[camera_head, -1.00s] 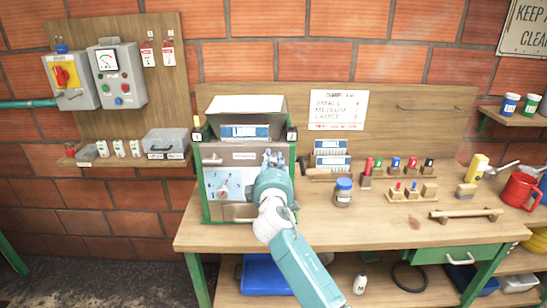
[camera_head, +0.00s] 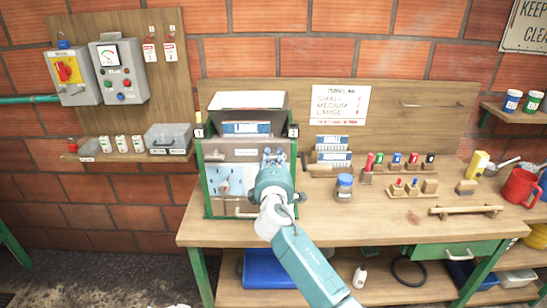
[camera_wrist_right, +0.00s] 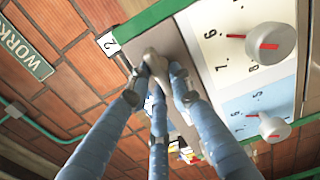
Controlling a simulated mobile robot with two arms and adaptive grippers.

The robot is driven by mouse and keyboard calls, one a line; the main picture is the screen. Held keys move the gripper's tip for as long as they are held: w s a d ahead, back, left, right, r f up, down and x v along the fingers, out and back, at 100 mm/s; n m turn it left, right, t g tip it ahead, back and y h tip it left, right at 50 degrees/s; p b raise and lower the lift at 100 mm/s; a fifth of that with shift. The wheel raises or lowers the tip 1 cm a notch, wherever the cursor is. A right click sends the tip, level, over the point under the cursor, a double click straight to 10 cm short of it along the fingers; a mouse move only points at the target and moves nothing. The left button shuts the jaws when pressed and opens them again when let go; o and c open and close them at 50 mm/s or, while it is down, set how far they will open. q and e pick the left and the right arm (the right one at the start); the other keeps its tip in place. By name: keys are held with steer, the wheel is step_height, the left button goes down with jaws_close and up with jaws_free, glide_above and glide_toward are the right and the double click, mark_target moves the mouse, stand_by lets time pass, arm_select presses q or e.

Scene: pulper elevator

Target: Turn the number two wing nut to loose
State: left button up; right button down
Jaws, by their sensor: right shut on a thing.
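The pulper (camera_head: 213,205) is a grey machine in a green frame on the wooden bench. A small white tag marked 2 (camera_wrist_right: 108,43) is beside its green edge in the right wrist view and at its upper right in the head view. My right gripper (camera_head: 274,155) is at the right part of the pulper's front. In the right wrist view its fingers (camera_wrist_right: 158,72) are closed together on a small grey metal piece, the wing nut (camera_wrist_right: 155,60), just below the tag. The fingers hide most of it, so its angle is unclear. My left gripper is out of view.
Numbered dials with red pointers (camera_wrist_right: 270,45) are close to the right fingers. A blue-lidded jar (camera_head: 344,187) and several coloured-handled tools in wooden blocks stand to the right. A control box (camera_head: 120,72) hangs on the left. The front bench middle is mostly clear.

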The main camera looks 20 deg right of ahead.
steer(key=shift+r, duration=0.3)
steer(key=c, duration=1.5)
jaws_free()
steer(key=shift+w+f, duration=0.1)
steer(key=shift+f, duration=0.15)
steer(key=v, duration=1.2)
